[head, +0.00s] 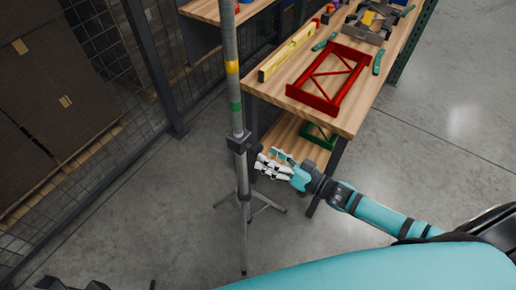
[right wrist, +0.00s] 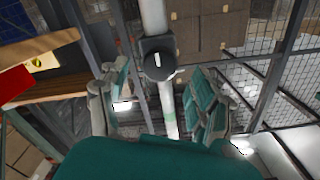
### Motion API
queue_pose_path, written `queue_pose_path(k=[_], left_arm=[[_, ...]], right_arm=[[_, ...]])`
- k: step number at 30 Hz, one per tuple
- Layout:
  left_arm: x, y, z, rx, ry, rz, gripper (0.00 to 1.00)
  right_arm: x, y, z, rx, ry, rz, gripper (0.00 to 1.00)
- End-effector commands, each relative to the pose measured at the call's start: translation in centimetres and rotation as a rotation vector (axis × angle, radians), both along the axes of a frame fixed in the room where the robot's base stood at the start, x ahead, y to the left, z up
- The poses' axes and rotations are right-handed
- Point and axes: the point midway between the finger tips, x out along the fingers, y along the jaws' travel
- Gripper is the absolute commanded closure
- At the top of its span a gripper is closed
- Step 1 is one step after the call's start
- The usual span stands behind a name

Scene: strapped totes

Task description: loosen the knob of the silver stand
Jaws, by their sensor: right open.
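The silver stand (head: 243,185) is an upright grey pole with yellow and green bands and a tripod foot on the floor. Its dark clamp collar (head: 239,142) carries a black knob (head: 256,149) on the right side. In the right wrist view the round knob (right wrist: 160,65) faces the camera, ahead of the fingers and between their lines. My right gripper (head: 264,163) is open and empty, just right of and slightly below the knob. I see no contact. My left gripper is not recognisable; only dark parts show at the bottom left edge.
A wooden workbench (head: 271,90) stands close behind and right of the stand. It carries a red frame (head: 329,78), a yellow level (head: 290,52) and tools. Its lower shelf holds a green part (head: 320,137). A mesh fence (head: 95,150) and cartons (head: 55,90) are at left.

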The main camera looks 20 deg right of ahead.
Motion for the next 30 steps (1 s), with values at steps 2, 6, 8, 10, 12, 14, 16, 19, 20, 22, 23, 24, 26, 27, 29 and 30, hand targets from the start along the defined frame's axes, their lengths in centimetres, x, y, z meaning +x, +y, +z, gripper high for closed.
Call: queue_pose_path(k=[2, 6, 8, 10, 12, 14, 16, 19, 20, 22, 23, 24, 26, 27, 29, 30], left_arm=[[0.4, -0.2, 0.3, -0.004, -0.006, 0.001, 0.36], [0.4, -0.5, 0.4, -0.007, -0.006, 0.002, 0.36], [0.3, -0.6, 0.5, -0.008, -0.006, 0.002, 0.36], [0.2, -0.6, 0.5, -0.007, -0.004, 0.002, 0.36], [0.1, -0.6, 0.5, -0.007, -0.002, 0.002, 0.36], [0.0, -0.5, 0.5, -0.006, 0.0, 0.002, 0.36], [-0.2, -0.5, 0.4, -0.006, 0.002, 0.002, 0.36], [-0.4, -0.5, 0.4, -0.006, 0.005, 0.002, 0.36], [-0.4, -0.5, 0.4, -0.006, 0.006, 0.002, 0.36], [-0.5, -0.5, 0.4, -0.006, 0.007, 0.002, 0.36], [-0.5, -0.5, 0.4, -0.006, 0.007, 0.002, 0.36], [-0.5, -0.5, 0.4, -0.006, 0.007, 0.002, 0.36], [-0.5, -0.5, 0.4, -0.005, 0.007, 0.003, 0.36], [-0.5, -0.5, 0.4, -0.005, 0.007, 0.003, 0.36], [-0.5, -0.4, 0.4, -0.005, 0.007, 0.003, 0.36], [-0.5, -0.4, 0.4, -0.005, 0.007, 0.003, 0.36]], right_arm=[[1.3, 0.9, 0.2, 0.001, -0.002, 0.0, 0.36], [2.7, 2.1, 0.1, 0.0, 0.0, -0.001, 0.36], [3.1, 2.4, 0.0, 0.001, 0.001, -0.001, 0.36], [3.4, 2.6, 0.0, -0.001, 0.001, 0.0, 0.36], [3.5, 2.7, 0.0, -0.001, 0.001, 0.0, 0.36], [3.5, 2.8, -0.1, -0.001, 0.002, 0.0, 0.36], [3.5, 2.8, -0.1, -0.001, 0.002, 0.0, 0.36], [3.5, 2.8, -0.1, -0.001, 0.002, 0.0, 0.36], [3.5, 2.8, -0.1, -0.001, 0.002, 0.0, 0.37], [3.5, 2.8, -0.1, -0.001, 0.002, 0.0, 0.46], [3.5, 2.7, -0.1, -0.001, 0.002, 0.0, 0.5], [3.5, 2.7, -0.1, -0.001, 0.001, 0.0, 0.55], [3.5, 2.7, -0.1, -0.001, 0.001, 0.0, 0.63], [3.5, 2.7, -0.1, -0.001, 0.001, 0.0, 0.68], [3.5, 2.7, -0.1, -0.001, 0.001, 0.0, 0.76], [3.5, 2.7, 0.0, -0.001, 0.001, 0.0, 0.81]])
